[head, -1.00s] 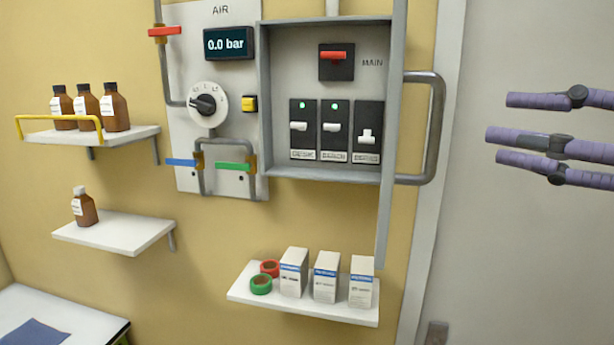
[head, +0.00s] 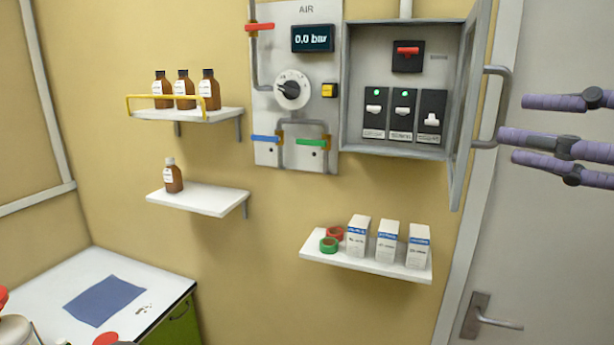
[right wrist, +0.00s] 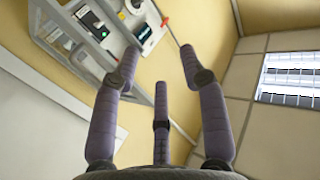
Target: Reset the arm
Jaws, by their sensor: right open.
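My right gripper (head: 530,133) is at the right edge of the head view, in front of the grey door, with its purple fingers spread and pointing left. It is open and empty. In the right wrist view the fingers of the right gripper (right wrist: 160,75) are apart with nothing between them, and the breaker box (right wrist: 75,35) shows beyond them at the upper left. My left gripper is not in view.
An open breaker box (head: 400,165) and an air panel (head: 268,140) are on the yellow wall. Shelves hold brown bottles (head: 183,90), white boxes (head: 387,240) and tape rolls (head: 329,245). A table with a blue mat (head: 105,300) stands lower left. The door handle (head: 490,318) is lower right.

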